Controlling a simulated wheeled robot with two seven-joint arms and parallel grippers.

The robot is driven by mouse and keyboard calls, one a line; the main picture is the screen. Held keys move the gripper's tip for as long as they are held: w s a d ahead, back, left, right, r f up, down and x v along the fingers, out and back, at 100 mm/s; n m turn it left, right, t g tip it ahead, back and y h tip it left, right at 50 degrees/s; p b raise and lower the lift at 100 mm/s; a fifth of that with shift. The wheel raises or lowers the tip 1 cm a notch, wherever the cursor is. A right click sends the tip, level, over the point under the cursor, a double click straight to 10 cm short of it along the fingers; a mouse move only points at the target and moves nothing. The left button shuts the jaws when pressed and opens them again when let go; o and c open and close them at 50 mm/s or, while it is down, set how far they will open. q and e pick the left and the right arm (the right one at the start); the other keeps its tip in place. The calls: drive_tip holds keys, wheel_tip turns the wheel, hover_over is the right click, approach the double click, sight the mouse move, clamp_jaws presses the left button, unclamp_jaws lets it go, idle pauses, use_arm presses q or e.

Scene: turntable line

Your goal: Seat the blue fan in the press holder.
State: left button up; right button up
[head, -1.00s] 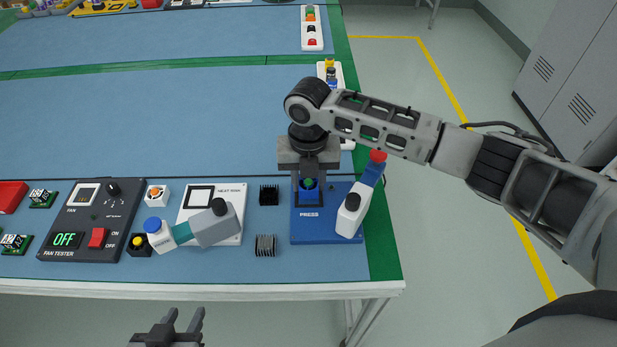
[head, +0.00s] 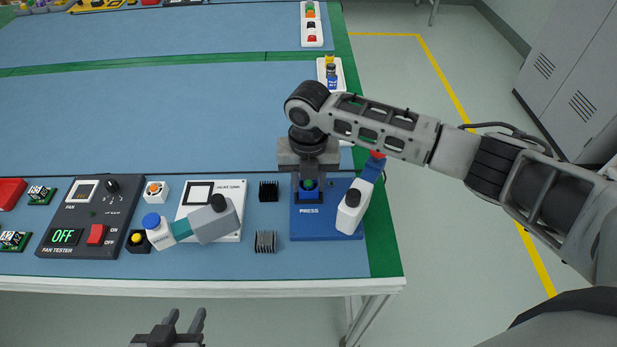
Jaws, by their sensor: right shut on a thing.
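The blue press (head: 345,222), marked PRESS, sits near the right end of the table's front. My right gripper (head: 309,184) points straight down over its rear part and is shut on the blue fan (head: 312,194). Only a small blue piece and a green round part of the fan show between the fingers. The fan is low at the holder recess, but I cannot tell whether it touches the bottom. My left gripper (head: 187,318) is open and empty below the table's front edge.
The press's white and blue lever (head: 350,208) stands close right of my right gripper. Two heat sinks (head: 265,241) lie left of the press, with a white heat sink station (head: 230,225), a white fan (head: 155,190) and the fan tester (head: 85,222) beyond.

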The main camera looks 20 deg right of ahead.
drive_tip(key=o, duration=1.1)
drive_tip(key=shift+c, duration=0.2)
use_arm(q)
drive_tip(key=shift+w+r, duration=0.15)
drive_tip(key=shift+w, duration=0.1)
use_arm(e)
drive_tip(key=shift+r, duration=0.1)
use_arm(q)
drive_tip(key=shift+s+f, duration=0.25)
use_arm(e)
wheel_tip(320, 180, up, 16)
